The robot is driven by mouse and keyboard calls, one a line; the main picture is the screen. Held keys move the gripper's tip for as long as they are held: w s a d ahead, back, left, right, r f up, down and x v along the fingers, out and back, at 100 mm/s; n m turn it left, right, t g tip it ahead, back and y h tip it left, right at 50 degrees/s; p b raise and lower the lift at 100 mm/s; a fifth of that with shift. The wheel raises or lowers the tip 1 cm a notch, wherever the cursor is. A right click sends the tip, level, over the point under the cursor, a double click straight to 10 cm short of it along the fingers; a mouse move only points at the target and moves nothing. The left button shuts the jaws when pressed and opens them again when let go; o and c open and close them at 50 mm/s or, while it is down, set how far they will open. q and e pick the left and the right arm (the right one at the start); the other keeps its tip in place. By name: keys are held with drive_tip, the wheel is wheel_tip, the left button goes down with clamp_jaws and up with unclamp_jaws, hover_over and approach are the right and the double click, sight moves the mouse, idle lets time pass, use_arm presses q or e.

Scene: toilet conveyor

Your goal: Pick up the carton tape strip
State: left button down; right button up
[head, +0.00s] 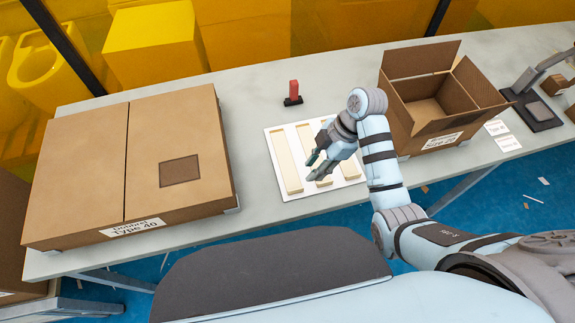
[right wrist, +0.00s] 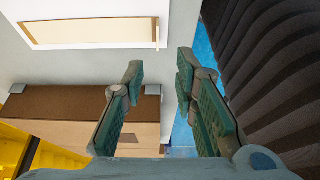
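Several pale cream carton tape strips lie side by side on a white tray (head: 273,153) in the middle of the table. The left strip (head: 285,160) shows almost whole. The middle strip (head: 306,140) is partly hidden by my right gripper (head: 313,167), and the right strip is mostly behind my arm. My right gripper is above the tray with its fingers apart and empty. In the right wrist view my right gripper (right wrist: 160,72) is also open, with one cream strip (right wrist: 90,33) on the white tray beyond the fingers. My left gripper is not in view.
A large closed carton (head: 85,180) with a brown square patch (head: 179,171) stands left of the tray. An open carton (head: 435,95) stands at the right. A small red object (head: 293,92) on a black base stands behind the tray. Bare table lies around the tray.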

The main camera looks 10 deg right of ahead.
sight(296, 190)
drive_tip(key=b+x, duration=0.1)
drive_tip(key=x, duration=1)
drive_tip(key=shift+w+d+f, duration=0.1)
drive_tip(key=shift+w+f, duration=0.1)
drive_tip(key=shift+f, duration=0.05)
drive_tip(key=shift+r, duration=0.1)
clamp_jaws()
